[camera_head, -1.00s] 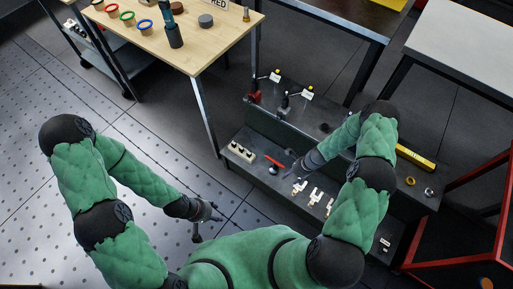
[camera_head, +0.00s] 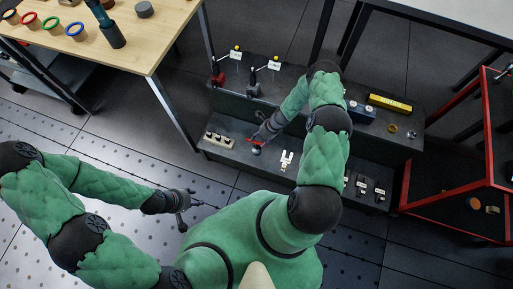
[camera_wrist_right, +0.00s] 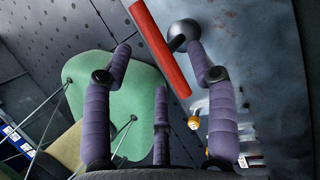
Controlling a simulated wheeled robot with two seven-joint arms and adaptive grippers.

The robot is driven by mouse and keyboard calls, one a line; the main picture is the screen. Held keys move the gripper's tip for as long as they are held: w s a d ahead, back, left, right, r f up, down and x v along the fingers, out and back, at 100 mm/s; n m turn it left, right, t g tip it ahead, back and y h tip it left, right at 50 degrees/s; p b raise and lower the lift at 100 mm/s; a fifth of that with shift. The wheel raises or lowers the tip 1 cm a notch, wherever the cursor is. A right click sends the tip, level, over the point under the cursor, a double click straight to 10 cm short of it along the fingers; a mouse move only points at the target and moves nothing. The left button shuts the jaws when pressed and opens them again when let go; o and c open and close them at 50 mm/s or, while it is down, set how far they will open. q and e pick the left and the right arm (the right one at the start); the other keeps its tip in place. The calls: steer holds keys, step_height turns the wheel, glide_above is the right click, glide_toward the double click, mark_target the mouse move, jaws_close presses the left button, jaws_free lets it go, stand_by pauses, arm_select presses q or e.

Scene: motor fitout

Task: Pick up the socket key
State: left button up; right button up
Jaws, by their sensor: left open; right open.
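What looks like the socket key, a red bar (camera_head: 256,143) with a grey rounded part, lies on the lower shelf of the dark bench. In the right wrist view the red bar (camera_wrist_right: 160,48) runs slantwise near the fingertips, and the grey rounded part (camera_wrist_right: 182,34) is beside it, by the right-hand finger. My right gripper (camera_head: 263,134) is over this spot, its fingers (camera_wrist_right: 158,62) spread apart and not closed on the bar. Whether a finger touches it I cannot tell. My left gripper (camera_head: 189,203) is open, low over the perforated floor, away from the bench.
The dark two-level bench (camera_head: 200,148) carries a block with white-topped pieces (camera_head: 219,140), white fittings (camera_head: 287,160), a yellow bar (camera_head: 390,103) and small clamps. A wooden table (camera_head: 140,50) stands at left, a red-framed rack (camera_head: 450,225) at right.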

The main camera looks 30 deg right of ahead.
mark_target(257, 143)
steer(key=x, duration=0.1)
steer(key=b+x, duration=0.2)
steer(key=x, duration=0.1)
steer(key=shift+s+f, duration=0.2)
steer(key=shift+s, duration=0.05)
steer(key=shift+w+a+f+b, duration=0.1)
steer(key=shift+f+b, duration=0.25)
steer(key=shift+b, duration=0.05)
steer(key=shift+r, duration=0.1)
jaws_close()
